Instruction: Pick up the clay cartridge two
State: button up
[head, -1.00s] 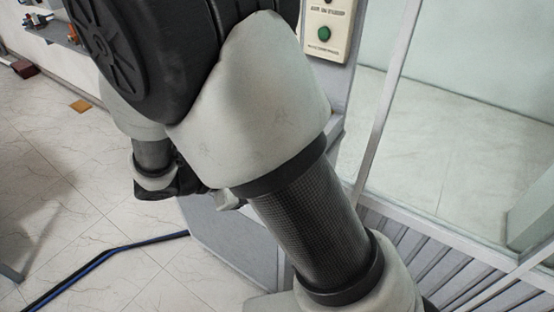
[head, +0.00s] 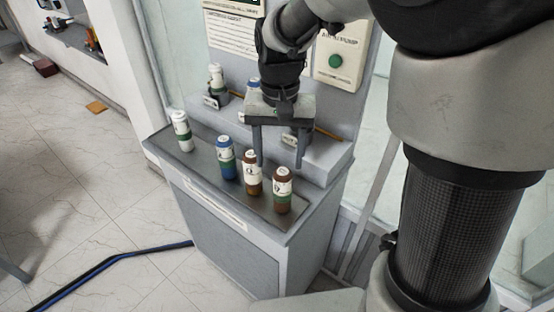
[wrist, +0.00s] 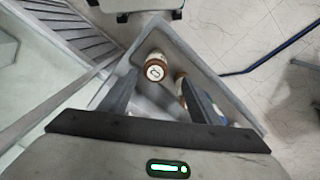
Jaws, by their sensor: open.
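Two brown cartridges with pale labels stand upright at the right end of a row on a console ledge. My gripper (head: 281,164) is open, pointing down above and behind these two, holding nothing. In the wrist view, one brown cartridge's round white top (wrist: 155,71) shows between and beyond the fingers. Another brown cartridge (wrist: 179,77) is partly hidden by the right finger.
A blue cartridge (head: 227,157) and a white one with a green band (head: 181,131) stand farther left on the ledge (head: 203,163). A raised step (head: 328,160) behind carries holders and another white cartridge (head: 216,78).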

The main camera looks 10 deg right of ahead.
aim_at(282, 195)
notch_tip(282, 195, down, 8)
jog(key=shift+f+b, duration=0.1)
jog(key=shift+b, duration=0.3)
jog(key=f, duration=0.4)
jog(key=shift+s+d+f, duration=0.1)
jog(key=shift+s+d, duration=0.2)
jog(key=shift+d, duration=0.1)
jog(key=shift+f, duration=0.45)
jog(key=shift+r, duration=0.1)
jog(key=c, duration=1.3)
